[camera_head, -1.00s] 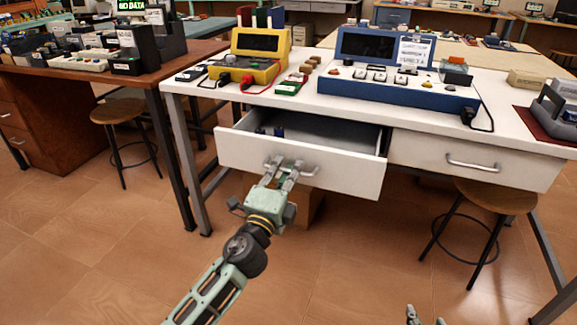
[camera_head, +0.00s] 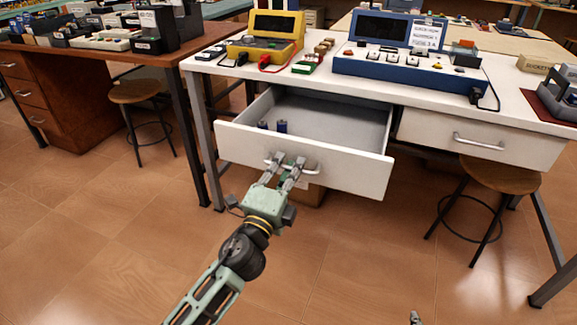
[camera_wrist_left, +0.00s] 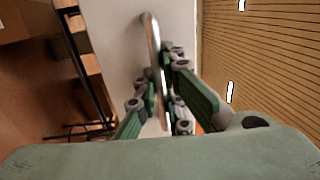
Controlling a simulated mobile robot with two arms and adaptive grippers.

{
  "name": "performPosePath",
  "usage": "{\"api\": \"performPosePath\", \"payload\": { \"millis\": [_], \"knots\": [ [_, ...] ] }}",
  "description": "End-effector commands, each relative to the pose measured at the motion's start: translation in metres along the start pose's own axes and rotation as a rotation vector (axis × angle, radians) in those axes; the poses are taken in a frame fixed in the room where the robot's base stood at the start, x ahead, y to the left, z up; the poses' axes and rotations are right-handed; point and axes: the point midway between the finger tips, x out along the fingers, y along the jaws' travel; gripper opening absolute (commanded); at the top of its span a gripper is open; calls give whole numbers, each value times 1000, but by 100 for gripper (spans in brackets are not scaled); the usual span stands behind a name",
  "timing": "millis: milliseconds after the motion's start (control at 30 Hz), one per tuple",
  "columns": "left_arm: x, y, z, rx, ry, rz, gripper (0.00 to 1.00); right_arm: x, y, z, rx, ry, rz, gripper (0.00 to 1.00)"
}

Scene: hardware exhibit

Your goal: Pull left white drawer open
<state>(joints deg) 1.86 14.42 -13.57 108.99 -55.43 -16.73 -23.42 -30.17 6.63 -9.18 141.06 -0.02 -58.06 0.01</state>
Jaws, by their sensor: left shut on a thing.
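The left white drawer (camera_head: 345,170) of the white table stands pulled out, and its inside shows. Two small dark blue cylinders (camera_head: 281,127) stand in it near the front left. Its metal bar handle (camera_head: 312,169) is on the front face. My left gripper (camera_head: 285,168) is shut on the handle. In the left wrist view the handle (camera_wrist_left: 152,50) runs between the fingers of my left gripper (camera_wrist_left: 163,95). Only a small tip of my right gripper (camera_head: 415,317) shows at the bottom edge, too little to tell its state.
The right drawer (camera_head: 430,130) is closed. A yellow device (camera_head: 270,40) and a blue console (camera_head: 410,70) stand on the white table top. A round stool (camera_head: 495,175) is under the right side, another (camera_head: 138,92) at the left. The floor in front is clear.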

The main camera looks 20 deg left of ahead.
Motion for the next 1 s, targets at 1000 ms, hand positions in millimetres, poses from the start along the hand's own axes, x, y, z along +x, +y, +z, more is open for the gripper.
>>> {"api": "performPosePath", "payload": {
  "millis": [1000],
  "knots": [
    [-82, 2, 0, -4, -3, 6, 17, 0, -1, 0, 0, 1, -2, 40]
  ]
}}
